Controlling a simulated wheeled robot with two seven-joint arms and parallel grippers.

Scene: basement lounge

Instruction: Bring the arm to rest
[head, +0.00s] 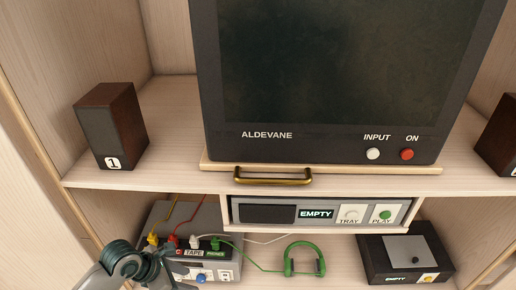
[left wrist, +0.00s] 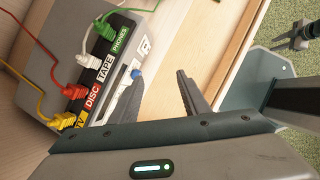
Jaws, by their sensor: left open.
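My left gripper (head: 128,264) is at the lower left of the head view, in front of the grey switch box (head: 228,247) on the lower shelf. In the left wrist view its two dark fingers (left wrist: 158,92) are apart with nothing between them. The switch box also shows there (left wrist: 40,75), left of the fingers, with a blue knob (left wrist: 135,73) close to the left finger. Whether that finger touches the box I cannot tell. Plugs with yellow, red, white and green cables sit along its labelled strip (left wrist: 93,87).
A disc player (head: 268,213) reading EMPTY is under the upper shelf, below a brass handle (head: 272,180). Green headphones (head: 304,262) and a black box (head: 408,258) are on the lower shelf. A television (head: 340,80) and a speaker (head: 110,125) stand above.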

